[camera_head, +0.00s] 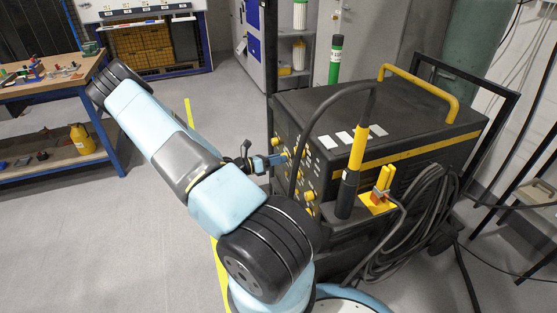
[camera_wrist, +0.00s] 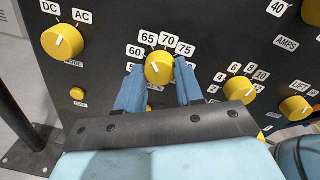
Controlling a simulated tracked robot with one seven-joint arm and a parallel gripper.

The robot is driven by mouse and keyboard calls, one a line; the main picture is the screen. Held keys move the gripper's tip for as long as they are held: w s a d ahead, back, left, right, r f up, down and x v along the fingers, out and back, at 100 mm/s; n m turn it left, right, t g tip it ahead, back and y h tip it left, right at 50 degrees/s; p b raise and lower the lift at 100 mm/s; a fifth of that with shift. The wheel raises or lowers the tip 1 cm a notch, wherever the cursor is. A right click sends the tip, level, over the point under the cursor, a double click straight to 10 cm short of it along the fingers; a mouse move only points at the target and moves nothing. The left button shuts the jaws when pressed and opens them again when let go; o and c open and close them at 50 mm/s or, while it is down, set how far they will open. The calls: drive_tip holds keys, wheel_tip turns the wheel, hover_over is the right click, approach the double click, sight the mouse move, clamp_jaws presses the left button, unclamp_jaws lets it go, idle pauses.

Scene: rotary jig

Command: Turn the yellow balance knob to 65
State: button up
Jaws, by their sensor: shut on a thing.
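The yellow balance knob (camera_wrist: 158,67) is in the middle of the wrist view, on the dark front panel. White labels 60, 65, 70 and 75 arc over it; the labels below are mostly hidden. A small pale pointer mark shows on its face, but I cannot tell exactly which number it meets. My gripper (camera_wrist: 159,86) has one blue finger on each side of the knob and is shut on it. In the head view my gripper (camera_head: 275,161) reaches the panel of the black machine (camera_head: 420,137); the knob there is too small to single out.
A black cable (camera_head: 318,112) arches near the panel. A workbench (camera_head: 60,75) stands at left.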

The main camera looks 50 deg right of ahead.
drive_tip(key=shift+w, duration=0.1)
drive_tip(key=o, duration=1)
drive_tip(key=shift+o, duration=0.2)
drive_tip(key=shift+a, duration=0.1)
drive_tip(key=v, duration=1.3)
drive_tip(key=shift+w+a, duration=0.15)
drive_tip(key=shift+a, duration=0.15)
